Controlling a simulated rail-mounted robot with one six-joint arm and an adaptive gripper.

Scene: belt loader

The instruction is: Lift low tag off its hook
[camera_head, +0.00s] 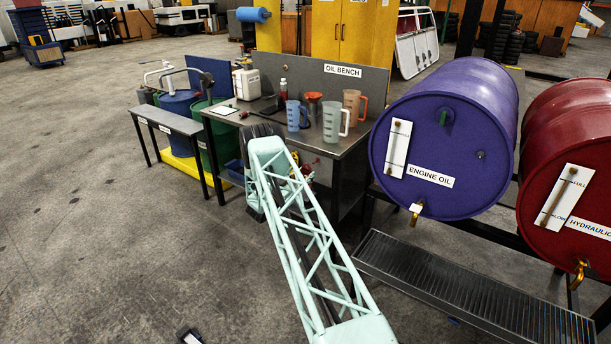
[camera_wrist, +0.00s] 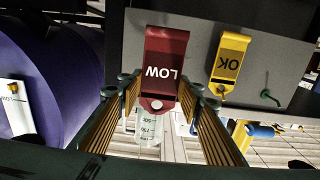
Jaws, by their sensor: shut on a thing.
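The red LOW tag (camera_wrist: 168,58) is between the fingertips of my gripper (camera_wrist: 160,92) in the wrist view, its lettering upside down. The gripper is shut on the tag's narrow end, near its round hole. A pale spot shows at that hole; I cannot tell whether a hook is still through it. The yellow OK tag (camera_wrist: 231,52) is beside it against the grey panel. In the camera_head view my arm hides the gripper and most of the tag area at the bench front.
A bare green hook (camera_wrist: 269,97) sticks out right of the OK tag. The oil bench (camera_head: 338,147) holds several jugs, including a clear one (camera_head: 334,122). Floor at left is open.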

